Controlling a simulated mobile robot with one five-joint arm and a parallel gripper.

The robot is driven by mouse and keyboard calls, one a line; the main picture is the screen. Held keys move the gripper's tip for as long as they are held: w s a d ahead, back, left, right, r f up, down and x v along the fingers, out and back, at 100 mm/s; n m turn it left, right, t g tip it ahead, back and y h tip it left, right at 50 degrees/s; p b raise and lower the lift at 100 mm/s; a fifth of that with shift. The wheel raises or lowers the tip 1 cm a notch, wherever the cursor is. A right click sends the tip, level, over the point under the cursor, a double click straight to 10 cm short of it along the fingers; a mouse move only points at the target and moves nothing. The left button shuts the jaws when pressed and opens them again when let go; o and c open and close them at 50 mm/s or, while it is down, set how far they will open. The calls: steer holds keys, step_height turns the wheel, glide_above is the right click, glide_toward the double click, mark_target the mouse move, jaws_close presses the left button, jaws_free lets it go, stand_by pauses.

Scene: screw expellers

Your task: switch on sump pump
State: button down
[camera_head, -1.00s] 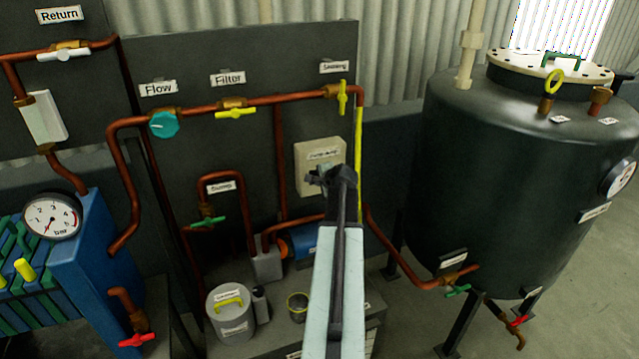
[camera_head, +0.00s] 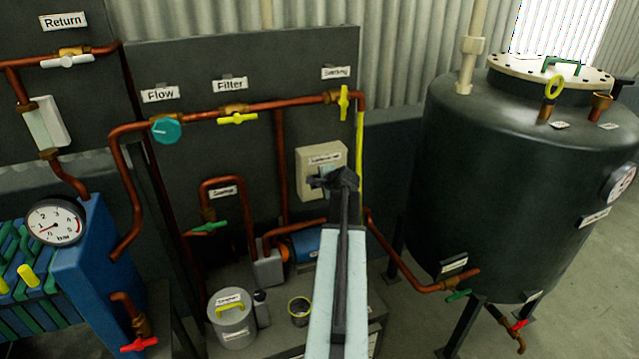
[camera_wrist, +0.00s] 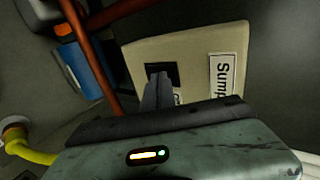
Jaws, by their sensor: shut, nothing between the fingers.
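The sump pump switch box (camera_head: 309,173) is a cream box on the dark panel, with a label at its top. In the wrist view the box (camera_wrist: 200,50) shows a label beginning "Sump" and a dark square recess (camera_wrist: 160,72). My gripper (camera_head: 337,178) is shut and empty, in front of the box's lower right part. In the wrist view my gripper's fingertips (camera_wrist: 158,78) overlap the dark recess. I cannot tell whether they touch it. The switch itself is mostly hidden behind my fingers.
A blue pump (camera_head: 306,245) sits below. A large dark tank (camera_head: 520,190) stands at the right. A grey lidded pot (camera_head: 232,325) stands at lower left.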

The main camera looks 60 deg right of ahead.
steer(key=f+p+v, duration=0.1)
steer(key=p+v, duration=0.5)
steer(key=v, duration=0.7)
steer(key=shift+s+a, duration=0.35)
steer(key=shift+s, duration=0.1)
steer(key=shift+r, duration=0.1)
